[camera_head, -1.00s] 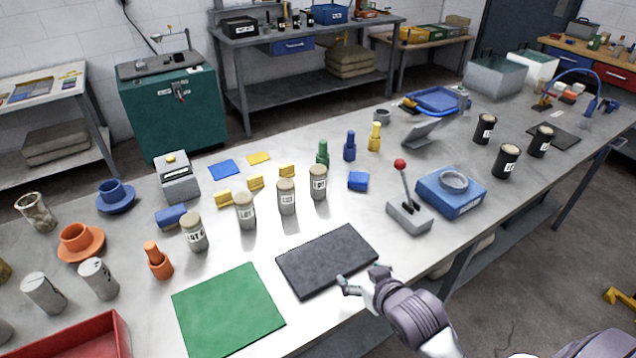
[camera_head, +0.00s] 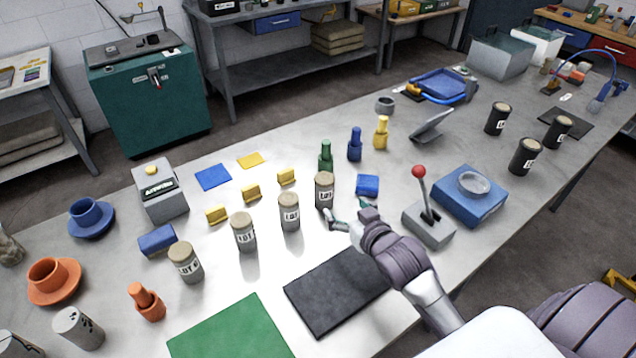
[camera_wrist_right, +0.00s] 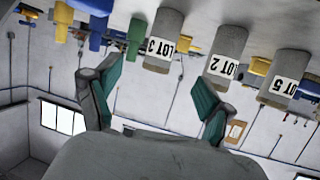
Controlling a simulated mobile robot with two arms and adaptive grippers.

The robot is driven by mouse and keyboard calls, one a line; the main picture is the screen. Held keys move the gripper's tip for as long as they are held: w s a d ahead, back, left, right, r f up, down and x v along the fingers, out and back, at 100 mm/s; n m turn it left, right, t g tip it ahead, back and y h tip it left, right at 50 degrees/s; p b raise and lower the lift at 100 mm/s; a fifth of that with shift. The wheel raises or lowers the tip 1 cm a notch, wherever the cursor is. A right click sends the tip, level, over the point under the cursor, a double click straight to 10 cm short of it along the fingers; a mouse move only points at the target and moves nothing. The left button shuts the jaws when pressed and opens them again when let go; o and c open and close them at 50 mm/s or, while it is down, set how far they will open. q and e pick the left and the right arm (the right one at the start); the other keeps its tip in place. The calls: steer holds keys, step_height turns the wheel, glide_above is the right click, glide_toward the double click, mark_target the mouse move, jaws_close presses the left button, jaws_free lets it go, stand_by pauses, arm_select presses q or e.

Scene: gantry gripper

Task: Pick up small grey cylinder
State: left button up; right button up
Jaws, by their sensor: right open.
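Several small grey cylinders with tan tops and white LOT labels stand upright in a row on the table. The one at the row's right end (camera_head: 324,190) is nearest my right gripper (camera_head: 350,213); others are the second (camera_head: 289,212), third (camera_head: 243,232) and leftmost (camera_head: 185,262). Which one is meant I cannot tell. My right gripper is open and empty, just right of the right-end cylinder. In the right wrist view, which is upside down, the LOT 3 cylinder (camera_wrist_right: 163,40) appears beyond the gap between the fingers (camera_wrist_right: 157,72), with LOT 2 (camera_wrist_right: 226,55) beside it. My left gripper is out of view.
A green bottle-shaped piece (camera_head: 326,157) stands behind the right-end cylinder, and a blue block (camera_head: 367,185) lies close by. A grey joystick box (camera_head: 428,225) is right of my arm. A black mat (camera_head: 325,295) lies below it, bare.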

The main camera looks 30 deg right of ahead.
mark_target(329, 192)
steer(key=p+x, duration=0.1)
steer(key=x, duration=0.5)
steer(key=shift+w, duration=0.25)
steer(key=shift+w+f, duration=0.2)
steer(key=shift+w, duration=0.15)
steer(key=shift+w+f+p, duration=0.1)
steer(key=shift+w+p, duration=0.5)
steer(key=shift+w, duration=0.4)
steer(key=x, duration=0.3)
steer(key=shift+w+a+f, duration=0.1)
steer(key=shift+f, duration=0.1)
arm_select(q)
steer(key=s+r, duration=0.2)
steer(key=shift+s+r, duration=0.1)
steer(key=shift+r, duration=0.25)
arm_select(e)
steer(key=shift+c, duration=0.7)
steer(key=c, duration=1.3)
steer(key=shift+r, duration=0.1)
jaws_close()
